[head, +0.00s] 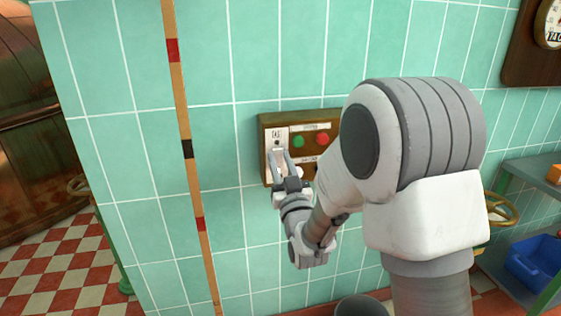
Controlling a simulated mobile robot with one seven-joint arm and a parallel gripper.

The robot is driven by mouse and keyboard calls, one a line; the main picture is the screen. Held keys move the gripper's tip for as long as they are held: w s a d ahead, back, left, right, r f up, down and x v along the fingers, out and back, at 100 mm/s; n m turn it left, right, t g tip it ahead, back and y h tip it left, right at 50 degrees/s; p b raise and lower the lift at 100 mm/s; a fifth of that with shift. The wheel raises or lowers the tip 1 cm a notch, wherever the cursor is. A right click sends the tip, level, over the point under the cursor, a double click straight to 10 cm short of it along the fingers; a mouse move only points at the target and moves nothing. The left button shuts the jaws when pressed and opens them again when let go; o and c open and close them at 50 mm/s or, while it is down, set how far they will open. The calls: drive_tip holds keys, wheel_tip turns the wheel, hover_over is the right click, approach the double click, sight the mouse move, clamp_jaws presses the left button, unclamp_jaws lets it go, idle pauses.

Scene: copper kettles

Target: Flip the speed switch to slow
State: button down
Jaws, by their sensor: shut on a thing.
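A brown control panel (310,155) is fixed to the tiled wall at the centre. On its left side is a white switch plate (270,140) with a small label at its top, partly legible as "AS". My gripper (279,156) is at this plate, its two fingers pointing up and shut on the speed switch. The switch's lever is mostly hidden between the fingers, so I cannot tell its position. The panel's lower right is hidden by my arm.
A green button (299,141) and a red button (322,138) sit just right of the switch plate. A striped vertical pole (190,170) stands left of the panel. A valve wheel (502,209), a shelf and a blue bin (535,258) are at the right.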

drive_tip(key=shift+r, duration=0.1)
drive_tip(key=c, duration=0.6)
unclamp_jaws()
drive_tip(key=shift+s, duration=0.1)
